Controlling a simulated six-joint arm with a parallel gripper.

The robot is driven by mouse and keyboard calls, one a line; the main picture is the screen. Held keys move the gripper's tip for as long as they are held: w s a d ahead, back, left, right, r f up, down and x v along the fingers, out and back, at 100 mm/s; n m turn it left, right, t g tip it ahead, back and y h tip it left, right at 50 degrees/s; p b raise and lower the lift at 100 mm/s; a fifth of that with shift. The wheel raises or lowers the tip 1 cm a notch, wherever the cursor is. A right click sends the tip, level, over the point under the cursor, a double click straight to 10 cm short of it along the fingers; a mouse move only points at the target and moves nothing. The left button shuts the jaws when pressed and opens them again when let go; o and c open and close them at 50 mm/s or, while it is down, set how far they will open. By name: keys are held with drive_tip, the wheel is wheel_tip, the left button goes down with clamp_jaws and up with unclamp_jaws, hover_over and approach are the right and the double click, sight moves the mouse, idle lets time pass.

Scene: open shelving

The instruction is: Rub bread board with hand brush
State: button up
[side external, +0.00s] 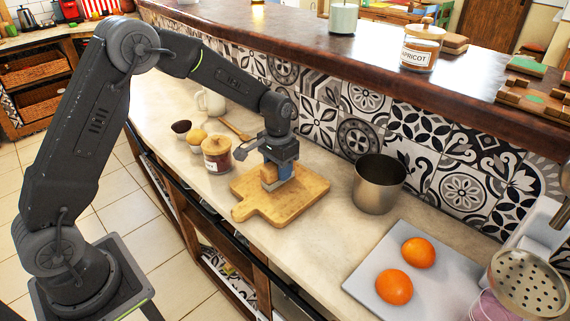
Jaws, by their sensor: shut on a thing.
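The wooden bread board (297,200) lies flat on the counter in the side external view, its handle pointing to the lower left. My gripper (277,170) is over the board's upper left part, pointing down. It is shut on the hand brush (271,176), a small wooden block mostly hidden by the fingers. The brush is low at the board's surface; I cannot tell whether its underside touches the wood.
A jar with a wooden lid (217,155) stands close left of the board, beside eggs or small bowls (196,139). A metal pot (378,186) stands to the right. A grey tray (425,282) holds two oranges (394,287). The tiled wall (358,130) bounds the counter behind.

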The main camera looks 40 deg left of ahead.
drive_tip(key=shift+s, duration=3.55)
drive_tip(key=shift+s+a, duration=0.1)
drive_tip(key=shift+a, duration=0.55)
drive_tip(key=shift+w+a, duration=0.2)
drive_tip(key=shift+w, duration=0.05)
drive_tip(key=shift+w+d, duration=0.1)
drive_tip(key=shift+w, duration=4.85)
drive_tip(key=shift+w+a, duration=0.15)
drive_tip(key=shift+a, duration=0.7)
drive_tip(key=shift+s, duration=5.1)
drive_tip(key=shift+s+r, duration=0.15)
drive_tip(key=shift+s, duration=0.1)
wheel_tip(320, 180, up, 8)
